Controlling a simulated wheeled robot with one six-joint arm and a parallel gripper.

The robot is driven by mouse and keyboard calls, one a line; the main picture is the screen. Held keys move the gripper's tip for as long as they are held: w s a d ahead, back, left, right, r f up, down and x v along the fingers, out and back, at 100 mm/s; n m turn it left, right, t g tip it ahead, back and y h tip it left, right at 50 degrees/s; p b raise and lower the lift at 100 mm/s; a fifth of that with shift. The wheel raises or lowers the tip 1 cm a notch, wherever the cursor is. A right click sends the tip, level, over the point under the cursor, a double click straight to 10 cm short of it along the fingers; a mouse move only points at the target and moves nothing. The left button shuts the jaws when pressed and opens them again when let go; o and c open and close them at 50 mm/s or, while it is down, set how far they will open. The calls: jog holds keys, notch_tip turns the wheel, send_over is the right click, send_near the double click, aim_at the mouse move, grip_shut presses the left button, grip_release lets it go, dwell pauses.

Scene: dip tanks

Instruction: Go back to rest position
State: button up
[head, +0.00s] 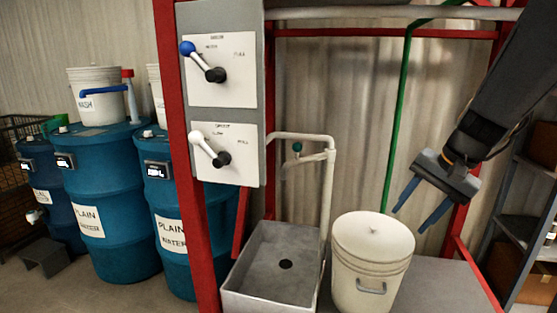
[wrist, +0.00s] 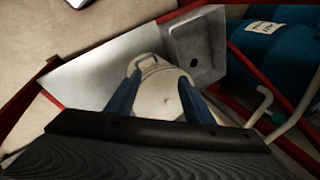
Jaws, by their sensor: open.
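My gripper (head: 408,210) hangs from my arm at the right of the head view. Its two blue fingers are spread apart and point down and to the left, with nothing between them. It is above and to the right of a white lidded bucket (head: 373,240), apart from it. In the wrist view my gripper (wrist: 163,95) shows its open fingers with the bucket (wrist: 160,98) beyond and between them in the picture. The bucket stands upright on a grey surface (head: 440,290), its lid on and its handle at the front.
A grey sink (head: 270,275) with a white pipe (head: 329,190) is left of the bucket. A panel with a blue-knobbed lever (head: 187,48) and a white-knobbed lever (head: 196,138) hangs on the red frame (head: 180,120). Blue barrels (head: 105,190) stand left; shelves (head: 525,230) stand right.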

jog(key=s+a+f+n+g+h, duration=0.1)
jog(key=s+a+f+n, duration=0.3)
jog(key=s+a, duration=0.3)
jog(key=s+a+f+n+g+h, duration=0.1)
jog(key=s+a+f+n+g, duration=0.1)
jog(key=s+a+f+n, duration=0.3)
jog(key=s+a+f, duration=0.1)
jog(key=s+a, duration=0.1)
jog(key=a, duration=0.2)
jog(key=shift+s+a+f+n+h+p, duration=0.25)
jog(key=shift+f+n+h+p, duration=0.05)
jog(key=shift+p, duration=0.1)
